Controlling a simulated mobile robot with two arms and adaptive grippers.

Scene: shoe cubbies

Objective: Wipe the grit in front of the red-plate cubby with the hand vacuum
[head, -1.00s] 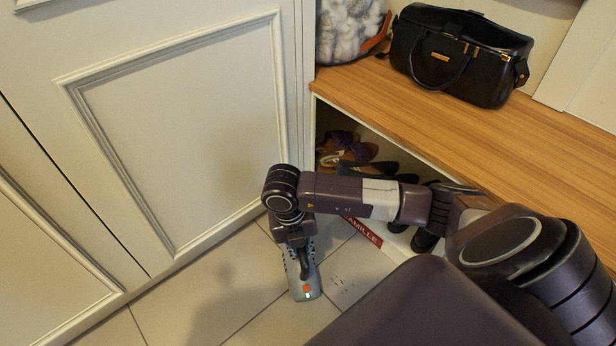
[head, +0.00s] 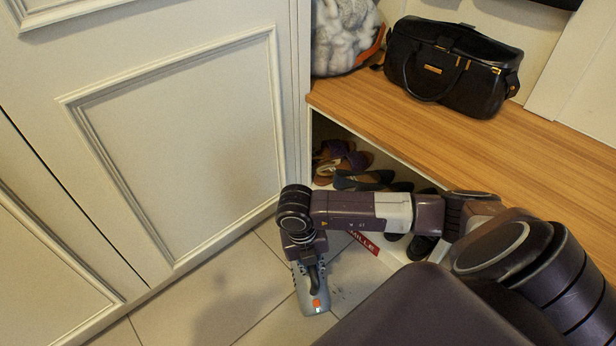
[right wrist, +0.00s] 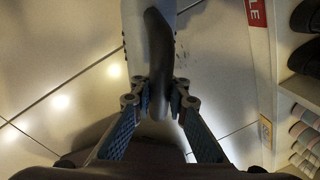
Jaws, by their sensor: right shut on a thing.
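The grey hand vacuum (head: 312,293), with an orange button and a small green light, is over the tiled floor in front of the cubby. My right gripper (head: 307,262) is shut on its dark handle. In the right wrist view, the fingers (right wrist: 160,100) close around the curved handle (right wrist: 158,50). The red plate (head: 365,243) is on the cubby's lower front edge, partly hidden by my right arm; it also shows in the right wrist view (right wrist: 257,12). Faint dark grit (head: 340,293) lies on the tiles just right of the vacuum. My left gripper is out of view.
The open cubby (head: 345,150) holds several shoes under a wooden bench top (head: 450,130). A black handbag (head: 450,70) and a grey-white patterned item (head: 345,38) sit on it. A white panelled door (head: 180,150) closes off the left. Free tiles (head: 220,300) lie left of the vacuum.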

